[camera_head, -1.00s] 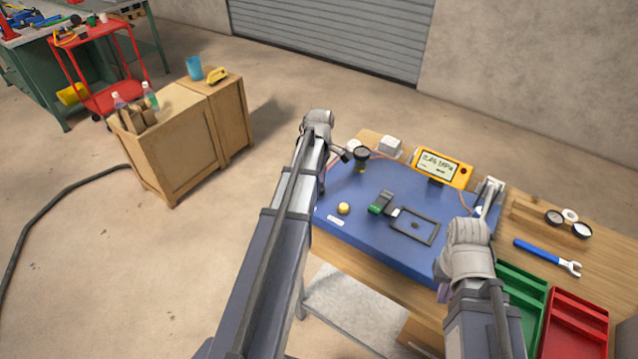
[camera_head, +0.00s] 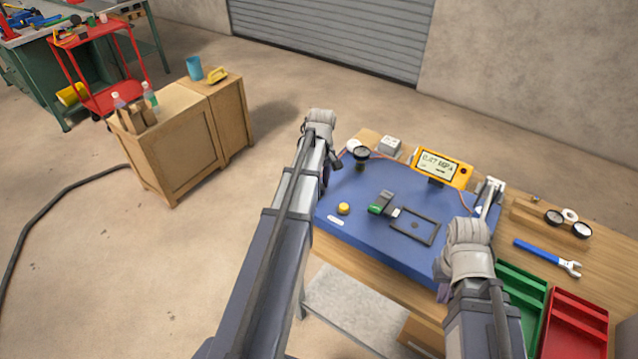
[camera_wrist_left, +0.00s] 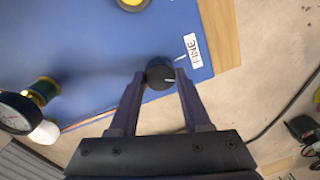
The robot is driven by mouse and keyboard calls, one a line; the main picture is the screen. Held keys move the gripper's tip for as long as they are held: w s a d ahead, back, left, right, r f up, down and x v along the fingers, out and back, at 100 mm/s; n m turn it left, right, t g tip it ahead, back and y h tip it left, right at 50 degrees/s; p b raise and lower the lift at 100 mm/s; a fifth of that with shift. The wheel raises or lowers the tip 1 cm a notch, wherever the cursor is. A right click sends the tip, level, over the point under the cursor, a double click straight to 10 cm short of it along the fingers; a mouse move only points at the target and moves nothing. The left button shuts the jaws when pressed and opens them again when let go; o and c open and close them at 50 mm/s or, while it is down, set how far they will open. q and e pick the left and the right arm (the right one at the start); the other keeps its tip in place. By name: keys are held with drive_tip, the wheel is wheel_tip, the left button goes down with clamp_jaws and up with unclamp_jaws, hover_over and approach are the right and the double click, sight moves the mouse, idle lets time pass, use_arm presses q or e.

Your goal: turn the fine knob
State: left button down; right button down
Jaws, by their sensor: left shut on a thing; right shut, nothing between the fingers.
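The fine knob (camera_wrist_left: 160,73) is a small black round knob with a light pointer line, beside the white FINE label (camera_wrist_left: 195,50) on the blue panel. In the left wrist view my left gripper (camera_wrist_left: 161,78) has one finger on each side of it, closed on it. In the head view my left gripper (camera_head: 327,172) is mostly hidden behind its arm at the panel's left edge, and the knob is hidden. My right gripper (camera_head: 443,292) is shut and empty by the panel's front right edge. The yellow gauge (camera_head: 441,168) has a digital display, its digits blurred.
The blue panel (camera_head: 375,235) carries a yellow button (camera_head: 344,208), a black dial gauge (camera_head: 361,154), a green-and-black device (camera_head: 383,203) and a dark frame (camera_head: 414,225). A blue wrench (camera_head: 545,256), green tray (camera_head: 522,289) and red tray (camera_head: 577,318) lie right.

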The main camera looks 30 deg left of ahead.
use_arm(q)
drive_tip(key=m, duration=0.4)
drive_tip(key=shift+m, duration=0.3)
drive_tip(key=m, duration=0.4)
drive_tip(key=shift+m, duration=0.3)
drive_tip(key=m, duration=0.4)
drive_tip(key=shift+m, duration=0.3)
drive_tip(key=m, duration=0.4)
drive_tip(key=shift+s+m+t, duration=0.1)
drive_tip(key=shift+m+t, duration=0.2)
drive_tip(key=shift+m, duration=0.1)
drive_tip(key=shift+c, duration=1.8)
unclamp_jaws()
drive_tip(key=shift+r, duration=0.1)
